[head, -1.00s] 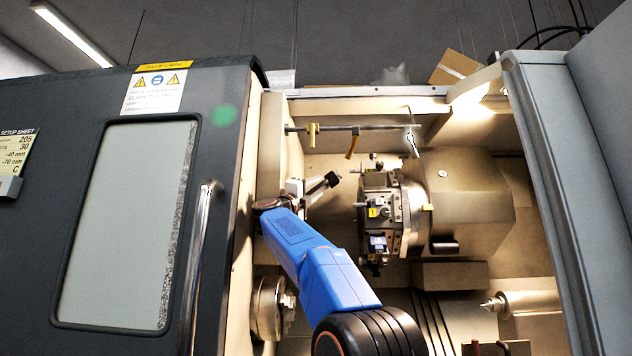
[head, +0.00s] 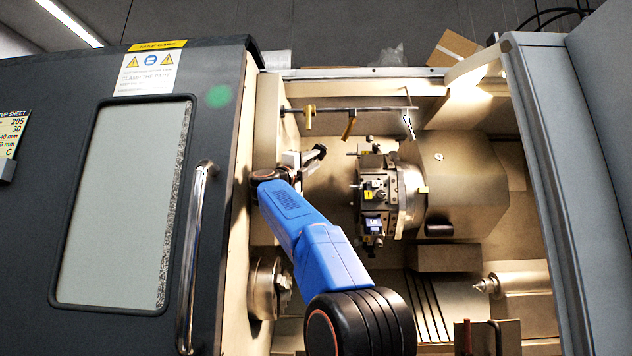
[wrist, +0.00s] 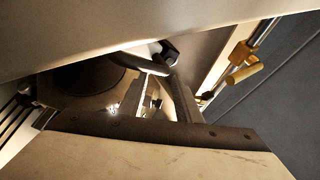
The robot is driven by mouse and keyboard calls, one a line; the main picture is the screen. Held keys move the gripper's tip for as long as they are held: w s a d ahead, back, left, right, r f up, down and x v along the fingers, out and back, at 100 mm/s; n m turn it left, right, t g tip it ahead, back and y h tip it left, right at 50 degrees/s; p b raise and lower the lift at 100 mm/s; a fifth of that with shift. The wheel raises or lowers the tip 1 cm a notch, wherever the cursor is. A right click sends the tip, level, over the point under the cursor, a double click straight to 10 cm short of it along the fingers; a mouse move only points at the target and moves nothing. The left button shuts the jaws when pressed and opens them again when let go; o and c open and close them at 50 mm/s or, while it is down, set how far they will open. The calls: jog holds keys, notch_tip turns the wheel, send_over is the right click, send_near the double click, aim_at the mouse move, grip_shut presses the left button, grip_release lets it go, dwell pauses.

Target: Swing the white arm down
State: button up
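A rail runs across the top of the machine opening in the head view. A whitish lever (head: 407,125), which looks like the white arm, hangs at its right end, tilted. In the wrist view a yellow lever (wrist: 245,73) shows on a rail at upper right; I cannot make out the white arm there.
The tool turret (head: 374,195) stands right of my gripper, with the tailstock (head: 520,282) lower right. The chuck (head: 266,288) is lower left. The door (head: 120,210) with its handle (head: 195,255) bounds the opening on the left, a grey panel (head: 548,170) on the right.

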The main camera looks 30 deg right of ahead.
jog(key=s+a+f, duration=0.3)
jog(key=s+f, duration=0.3)
jog(key=s+a+f, duration=0.3)
jog(key=s+f, duration=0.3)
jog(key=s, duration=0.1)
jog(key=shift+f, duration=0.3)
dwell(2.0)
jog(key=shift+d+t, duration=0.1)
jog(key=shift+t, duration=0.2)
jog(key=w+d+r+n+t+y, duration=0.2)
jog(key=w+r+n+t+y, duration=0.3)
jog(key=n, duration=0.6)
jog(key=w+d+r+n+t+y, duration=0.2)
jog(key=w+r+n+t+y, duration=0.3)
jog(key=n, duration=0.6)
jog(key=w+t+y, duration=0.2)
jog(key=w+t, duration=0.1)
jog(key=w, duration=0.1)
jog(key=shift+w+d+n+t+y, duration=0.2)
jog(key=shift+w+n+t+y, duration=0.1)
jog(key=shift+w+n, duration=0.1)
jog(key=shift+c, duration=0.3)
grip_shut()
